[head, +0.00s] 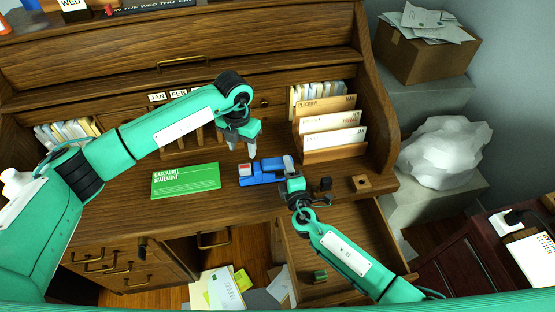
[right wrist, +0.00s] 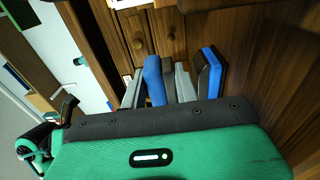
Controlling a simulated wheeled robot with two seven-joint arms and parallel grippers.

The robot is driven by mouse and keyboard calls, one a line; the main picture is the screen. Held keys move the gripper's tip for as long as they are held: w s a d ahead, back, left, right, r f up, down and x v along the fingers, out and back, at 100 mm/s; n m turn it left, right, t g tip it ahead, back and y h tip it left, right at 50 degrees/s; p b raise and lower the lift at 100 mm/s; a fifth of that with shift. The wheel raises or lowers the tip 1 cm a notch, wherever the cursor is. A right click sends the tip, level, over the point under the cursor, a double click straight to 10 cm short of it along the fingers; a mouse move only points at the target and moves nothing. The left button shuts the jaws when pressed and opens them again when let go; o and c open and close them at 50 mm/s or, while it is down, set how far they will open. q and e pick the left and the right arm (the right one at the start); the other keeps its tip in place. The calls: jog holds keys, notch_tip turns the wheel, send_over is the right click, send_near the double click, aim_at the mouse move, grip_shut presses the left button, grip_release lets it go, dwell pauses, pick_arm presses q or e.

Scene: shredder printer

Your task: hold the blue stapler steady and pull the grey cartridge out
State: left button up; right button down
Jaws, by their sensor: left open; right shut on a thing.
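The blue stapler (head: 264,174) lies on the desk top, right of the green statement sheet. A pale grey piece with a red patch (head: 245,169) shows at its left end; I cannot tell if this is the grey cartridge. My right gripper (head: 288,167) is shut on the stapler's right end and hides part of it. In the right wrist view, blue stapler body (right wrist: 154,82) shows between the grey fingers, and a blue and black part (right wrist: 208,73) shows to the right. My left gripper (head: 241,147) is open and empty, fingers pointing down, behind and above the stapler's left end.
The green statement sheet (head: 186,180) lies at left. A letter rack with envelopes (head: 331,138) stands behind right. A small black item (head: 326,184) and a wooden block (head: 361,184) sit near the front edge. An open drawer (head: 345,230) lies below my right arm.

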aim_at(247, 166)
pick_arm(q)
jog(key=f+m, duration=0.6)
jog(key=m, duration=0.1)
jog(key=f+m, duration=0.3)
jog(key=m, duration=0.1)
jog(key=shift+d+f, duration=0.3)
jog(key=shift+f, duration=0.1)
pick_arm(e)
jog(key=shift+f, duration=0.1)
dwell(0.3)
pick_arm(q)
grip_shut()
jog(key=shift+r, duration=1.45)
dwell(1.1)
jog(key=shift+r, duration=2.65)
